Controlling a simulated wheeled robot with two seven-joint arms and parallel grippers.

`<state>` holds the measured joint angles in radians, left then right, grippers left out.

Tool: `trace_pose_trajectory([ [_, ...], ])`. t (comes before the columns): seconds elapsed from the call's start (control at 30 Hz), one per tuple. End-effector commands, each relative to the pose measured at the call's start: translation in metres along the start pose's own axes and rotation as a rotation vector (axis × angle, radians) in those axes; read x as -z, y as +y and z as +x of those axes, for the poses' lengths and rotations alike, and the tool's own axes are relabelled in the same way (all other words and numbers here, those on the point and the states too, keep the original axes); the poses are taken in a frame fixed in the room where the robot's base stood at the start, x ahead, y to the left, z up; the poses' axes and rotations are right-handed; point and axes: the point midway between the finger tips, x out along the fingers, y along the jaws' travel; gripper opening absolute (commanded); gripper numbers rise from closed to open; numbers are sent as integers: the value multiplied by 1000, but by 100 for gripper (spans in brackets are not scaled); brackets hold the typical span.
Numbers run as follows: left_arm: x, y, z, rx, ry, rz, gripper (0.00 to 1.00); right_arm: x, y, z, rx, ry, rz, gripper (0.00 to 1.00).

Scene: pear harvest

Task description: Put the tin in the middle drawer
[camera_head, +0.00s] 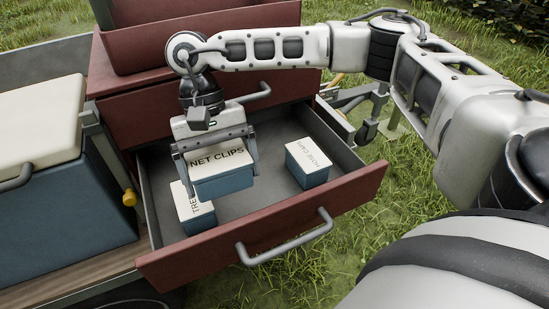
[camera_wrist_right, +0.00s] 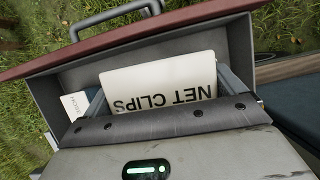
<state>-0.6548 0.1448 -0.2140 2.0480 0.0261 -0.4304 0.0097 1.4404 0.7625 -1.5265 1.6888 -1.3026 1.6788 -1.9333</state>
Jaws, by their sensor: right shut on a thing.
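My right gripper (camera_head: 219,167) is shut on a blue tin with a cream lid reading NET CLIPS (camera_head: 223,181). It holds this tin over the open drawer (camera_head: 262,233), inside its outline; I cannot tell whether the tin touches the drawer floor. In the right wrist view the NET CLIPS lid (camera_wrist_right: 160,84) lies between the fingers of my right gripper (camera_wrist_right: 166,95). A tin marked TRE... (camera_head: 193,208) stands in the drawer at the left, partly hidden. A tin marked HOSE CAPS (camera_head: 307,162) stands at the right. My left gripper is not in view.
The dark red drawer cabinet (camera_head: 150,105) stands behind, with another drawer front above the open one. A blue cooler with a cream lid (camera_head: 40,125) stands to the left on a wooden deck (camera_head: 80,272). Bare drawer floor shows between the tins and in front. Grass lies around.

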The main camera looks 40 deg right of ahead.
Motion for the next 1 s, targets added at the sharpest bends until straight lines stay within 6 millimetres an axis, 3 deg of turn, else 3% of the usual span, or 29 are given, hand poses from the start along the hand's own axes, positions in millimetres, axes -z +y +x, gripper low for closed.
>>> trace_pose_trajectory([
  [0.03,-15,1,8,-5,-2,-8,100,6,-1,14,53,-7,112,65],
  [0.13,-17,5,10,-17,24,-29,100,14,4,18,166,-7,391,65],
  [0.3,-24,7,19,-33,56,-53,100,29,27,15,362,0,873,65],
  [0.5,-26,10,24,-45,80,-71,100,40,56,6,531,5,1276,65],
  [0.67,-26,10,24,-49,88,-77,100,45,66,6,584,3,1410,65],
  [1.0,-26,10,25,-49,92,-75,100,65,67,54,589,1,1425,65],
])
